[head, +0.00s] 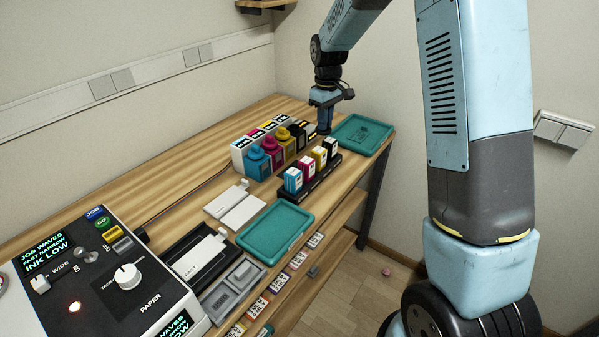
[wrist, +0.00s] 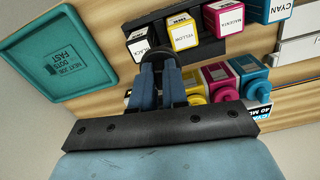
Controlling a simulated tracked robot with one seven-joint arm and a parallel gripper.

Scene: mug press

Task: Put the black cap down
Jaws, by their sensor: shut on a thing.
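My gripper (wrist: 160,64) points down and is shut on the black cap (wrist: 176,56), which shows as a dark curved edge at the fingertips, mostly hidden by them. In the head view my gripper (head: 324,128) is low over the table, between the ink tanks and the far teal tray (head: 385,146). I cannot tell whether the cap touches the table. The black tank (head: 299,139) stands at the right end of the tank row, left of my gripper.
Cyan (head: 257,165), magenta (head: 273,155) and yellow tanks (head: 288,146) wear coloured caps. A rack of cartridges (head: 320,158) stands in front, its black cartridge (wrist: 141,48) close to my fingers. Another teal tray (head: 275,231) lies at the front edge. Bare wood shows behind the tanks.

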